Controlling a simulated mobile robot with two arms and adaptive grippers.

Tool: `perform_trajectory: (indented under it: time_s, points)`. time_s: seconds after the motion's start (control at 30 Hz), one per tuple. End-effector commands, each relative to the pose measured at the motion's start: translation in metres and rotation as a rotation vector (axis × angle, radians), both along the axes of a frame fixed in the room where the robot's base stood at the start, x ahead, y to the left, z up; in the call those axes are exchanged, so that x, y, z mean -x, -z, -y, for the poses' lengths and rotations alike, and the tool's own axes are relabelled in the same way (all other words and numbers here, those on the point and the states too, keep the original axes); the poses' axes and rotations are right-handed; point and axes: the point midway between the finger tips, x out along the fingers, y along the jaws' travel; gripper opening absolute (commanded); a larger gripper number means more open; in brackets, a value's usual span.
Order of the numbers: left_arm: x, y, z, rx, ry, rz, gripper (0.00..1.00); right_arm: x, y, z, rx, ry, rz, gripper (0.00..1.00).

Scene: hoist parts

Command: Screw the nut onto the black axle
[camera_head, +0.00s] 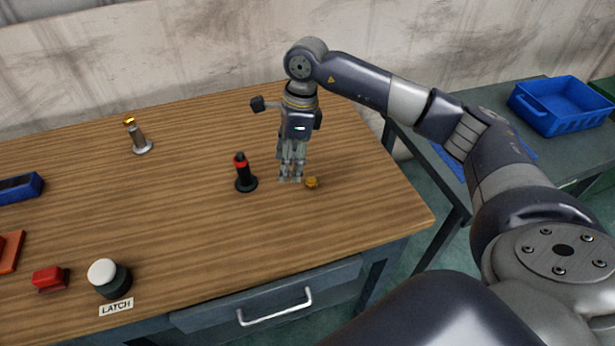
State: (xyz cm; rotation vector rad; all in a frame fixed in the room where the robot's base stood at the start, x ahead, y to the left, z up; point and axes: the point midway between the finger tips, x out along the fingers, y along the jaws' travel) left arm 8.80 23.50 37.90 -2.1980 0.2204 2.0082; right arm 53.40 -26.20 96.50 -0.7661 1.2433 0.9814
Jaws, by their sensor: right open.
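The black axle (244,178) stands upright on a round black base on the wooden table, with a red band near its top. A small brass-coloured nut (312,182) lies on the table to the right of the axle. My right gripper (290,178) points down between the axle and the nut, close to the table and just left of the nut. Its jaws are open, and nothing shows held in them. A second brass-coloured piece (129,120) sits on top of a grey metal post (141,142) at the back left. My left gripper is out of view.
A white-topped black knob (103,275) with a LATCH label and a red block (48,278) are at the front left. A blue object (17,188) lies at the left edge. A blue bin (562,106) is on the right side table. The wooden table's middle is clear.

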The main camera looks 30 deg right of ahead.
Motion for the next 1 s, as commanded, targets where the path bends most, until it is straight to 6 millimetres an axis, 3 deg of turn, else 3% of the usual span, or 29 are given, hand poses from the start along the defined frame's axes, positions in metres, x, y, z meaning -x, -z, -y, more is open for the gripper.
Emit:
perform_trajectory:
  time_s: [0.1,0.23,0.63,1.0]
  points:
    - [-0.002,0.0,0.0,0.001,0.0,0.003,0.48,0.001,-0.009,0.039,0.115,0.022,-0.023,0.51]
    - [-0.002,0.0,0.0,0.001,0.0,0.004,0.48,0.003,-0.015,0.058,0.175,0.036,-0.039,0.51]
    - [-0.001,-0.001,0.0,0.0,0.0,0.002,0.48,0.004,-0.012,0.061,0.184,0.038,-0.045,0.51]
    - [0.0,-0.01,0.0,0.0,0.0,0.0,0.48,0.004,0.037,0.06,0.182,0.037,-0.044,0.51]
